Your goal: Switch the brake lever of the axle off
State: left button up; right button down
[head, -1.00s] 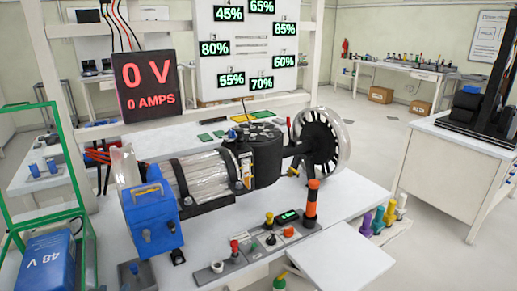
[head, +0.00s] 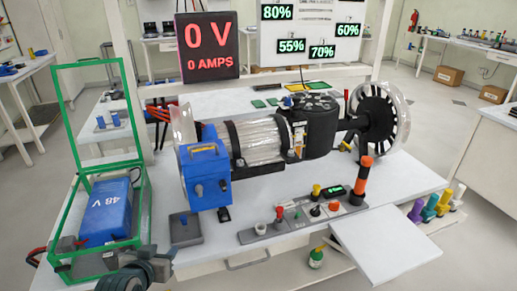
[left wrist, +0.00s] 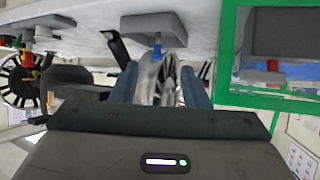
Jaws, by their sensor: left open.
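The axle (head: 345,124) runs from the black motor housing (head: 308,125) to the spoked wheel (head: 383,118). A red-tipped lever (head: 347,97) stands up beside the axle, and a yellow lever (head: 346,146) sits low beneath it. I cannot tell which is the brake lever. My left gripper (head: 135,272) is at the bottom left of the head view, far from the axle. In the left wrist view its fingers (left wrist: 162,85) are apart with nothing clearly held. That view looks upside down, with the spoked wheel (left wrist: 14,78) at far left. My right gripper is not in view.
A green frame (head: 101,165) with a blue 48 V battery (head: 107,210) stands at left. The blue box (head: 205,170) stands before the motor. A control strip (head: 300,217) and an orange-topped post (head: 362,180) line the front edge. A 0 V display (head: 207,45) hangs behind.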

pick_arm(q)
jog(key=s+a+f+g+y, duration=0.15)
jog(key=s+f+g, duration=0.25)
jog(key=s+f, duration=0.65)
jog(key=s+a+f+g, duration=0.35)
jog(key=s+f, duration=0.35)
jog(key=s, duration=0.6)
jog(key=s+a+f+g, duration=0.1)
jog(key=s+f, duration=0.1)
jog(key=f, duration=1)
jog(key=s+a+f+g, duration=0.1)
jog(key=s+f, duration=0.1)
jog(key=f, duration=0.9)
jog(key=s+a+f+g, duration=0.1)
jog(key=s+f, duration=0.9)
jog(key=f, duration=0.5)
jog(key=shift+n, duration=0.4)
jog(key=shift+y, duration=0.25)
jog(key=shift+c, duration=0.6)
